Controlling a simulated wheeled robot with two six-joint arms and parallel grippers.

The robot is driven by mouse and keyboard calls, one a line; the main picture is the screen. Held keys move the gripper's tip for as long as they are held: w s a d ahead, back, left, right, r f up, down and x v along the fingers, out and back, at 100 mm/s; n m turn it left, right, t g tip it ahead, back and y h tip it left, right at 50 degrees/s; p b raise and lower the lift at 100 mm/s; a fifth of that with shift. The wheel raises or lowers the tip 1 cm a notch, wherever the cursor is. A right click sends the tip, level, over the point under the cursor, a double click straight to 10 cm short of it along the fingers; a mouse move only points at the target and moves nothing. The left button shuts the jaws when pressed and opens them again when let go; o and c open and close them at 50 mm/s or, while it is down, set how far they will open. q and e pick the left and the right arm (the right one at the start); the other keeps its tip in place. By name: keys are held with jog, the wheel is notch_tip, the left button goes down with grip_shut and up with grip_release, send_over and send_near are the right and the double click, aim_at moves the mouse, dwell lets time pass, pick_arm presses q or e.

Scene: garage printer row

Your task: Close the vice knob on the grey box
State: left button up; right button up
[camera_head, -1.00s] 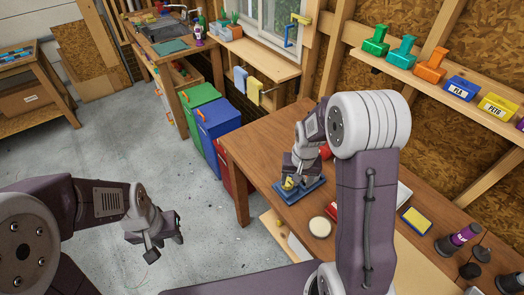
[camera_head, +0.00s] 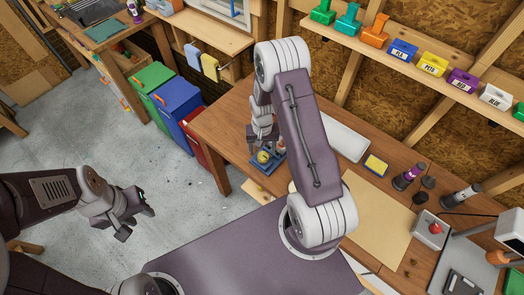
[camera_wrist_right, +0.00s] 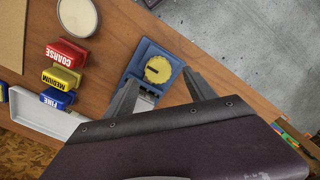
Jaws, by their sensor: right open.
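A yellow round knob with a dark slot (camera_wrist_right: 158,69) sits on a blue base (camera_wrist_right: 142,50) on the wooden bench; in the head view the knob (camera_head: 263,157) and the blue base (camera_head: 262,168) show below my right gripper (camera_head: 266,142). In the right wrist view my right gripper (camera_wrist_right: 162,78) is open, one finger on each side of the knob's near part; contact cannot be told. A grey box with a red knob (camera_head: 432,230) stands at the bench's right end. My left gripper (camera_head: 136,214) is open and empty over the floor.
Red, yellow and blue blocks labelled COARSE, MEDIUM and FINE (camera_wrist_right: 62,77) and a round pale disc (camera_wrist_right: 78,16) lie beside the base. A white tray (camera_wrist_right: 45,115) is at the back. Coloured bins (camera_head: 178,102) stand left of the wooden bench (camera_head: 222,118).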

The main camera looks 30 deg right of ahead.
aim_at(263, 155)
notch_tip(263, 155, down, 3)
jog(key=shift+s+d+r+p, duration=0.1)
jog(key=shift+d+r+p, duration=0.05)
jog(key=shift+p, duration=0.2)
jog(key=shift+s+f, duration=0.1)
jog(key=shift+f, duration=0.45)
jog(key=shift+c, duration=1.2)
jog(key=c, duration=1.1)
